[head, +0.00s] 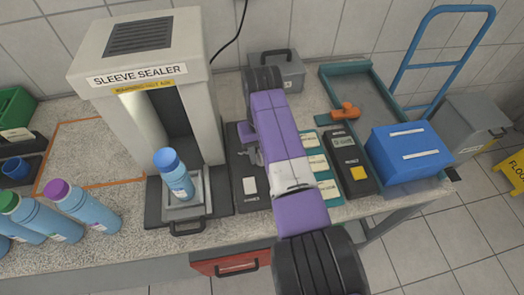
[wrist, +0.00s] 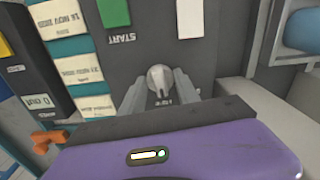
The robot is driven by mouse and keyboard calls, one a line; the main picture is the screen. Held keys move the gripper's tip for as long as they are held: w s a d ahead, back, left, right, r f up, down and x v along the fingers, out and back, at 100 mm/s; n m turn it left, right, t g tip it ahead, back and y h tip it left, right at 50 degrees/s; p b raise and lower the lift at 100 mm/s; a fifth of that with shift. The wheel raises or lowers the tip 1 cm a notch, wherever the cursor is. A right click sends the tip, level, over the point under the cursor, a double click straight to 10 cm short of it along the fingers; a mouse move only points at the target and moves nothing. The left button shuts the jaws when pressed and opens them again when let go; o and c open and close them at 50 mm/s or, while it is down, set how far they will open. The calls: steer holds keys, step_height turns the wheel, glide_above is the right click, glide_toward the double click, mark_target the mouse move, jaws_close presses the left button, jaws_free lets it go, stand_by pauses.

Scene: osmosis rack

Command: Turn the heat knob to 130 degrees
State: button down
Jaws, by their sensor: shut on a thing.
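The heat knob (wrist: 160,78) is a small grey round knob on a dark control panel (wrist: 150,55). In the wrist view it sits between the two grey fingers of my gripper (wrist: 159,90), which are shut on it. Markings close to the knob are mostly covered by the fingers, and I cannot read its setting. In the head view the dark panel (head: 245,205) lies right of the sleeve sealer (head: 150,80). My gripper (head: 252,155) is low over it there, and my purple arm hides the knob.
A bottle with a blue cap (head: 174,175) stands on the sealer's front tray. The wrist view shows a white button (wrist: 190,18) and a green START button (wrist: 115,12) near the knob. A dark handheld meter (head: 350,165) and a blue box (head: 408,152) are farther right.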

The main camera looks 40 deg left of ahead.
steer(key=shift+w+r+m, duration=0.1)
steer(key=shift+m, duration=0.6)
steer(key=c, duration=0.9)
jaws_free()
steer(key=shift+r+b, duration=0.45)
steer(key=shift+r, duration=3.4)
